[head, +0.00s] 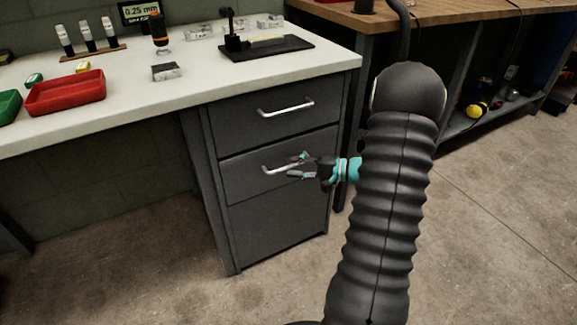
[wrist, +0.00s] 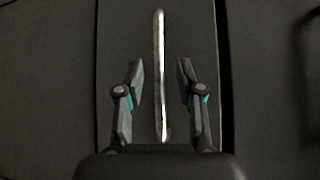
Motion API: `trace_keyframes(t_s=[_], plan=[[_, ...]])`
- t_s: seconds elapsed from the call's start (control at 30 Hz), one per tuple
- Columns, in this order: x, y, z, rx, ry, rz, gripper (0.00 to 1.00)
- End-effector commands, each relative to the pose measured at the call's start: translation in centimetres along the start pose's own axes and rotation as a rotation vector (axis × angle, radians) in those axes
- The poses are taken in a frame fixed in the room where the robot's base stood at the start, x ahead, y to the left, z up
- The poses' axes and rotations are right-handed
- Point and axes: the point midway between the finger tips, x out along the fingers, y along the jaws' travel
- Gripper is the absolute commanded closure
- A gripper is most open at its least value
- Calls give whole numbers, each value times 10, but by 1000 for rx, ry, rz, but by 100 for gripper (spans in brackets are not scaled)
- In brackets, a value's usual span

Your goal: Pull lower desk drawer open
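The grey desk has two drawers with bar handles. The lower drawer (head: 240,181) appears shut, its front about in line with the cabinet. Its silver handle (head: 270,169) lies level across the front. My gripper (head: 297,166) is at the right part of this handle, coming from the right. In the wrist view, my gripper (wrist: 161,66) is open, with one finger on each side of the handle (wrist: 159,75) and a visible gap to both. The drawer front (wrist: 118,40) is behind the handle. Whether the fingertips reach past the bar in depth is hard to tell.
The upper drawer (head: 245,118) with its own handle (head: 286,107) is just above. The white desktop (head: 130,95) holds a red tray (head: 65,92) and a black stand (head: 265,48). A wooden bench (head: 460,17) stands at right. The floor (head: 500,200) is clear.

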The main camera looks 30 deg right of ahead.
Motion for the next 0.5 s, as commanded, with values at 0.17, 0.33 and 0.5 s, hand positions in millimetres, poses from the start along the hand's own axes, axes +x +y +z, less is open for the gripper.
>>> trace_keyframes(t_s=[0.17,0.33,0.5], plan=[[16,0,0,1,0,1,63],[20,0,0,1,1,0,63],[20,0,0,1,1,0,63]])
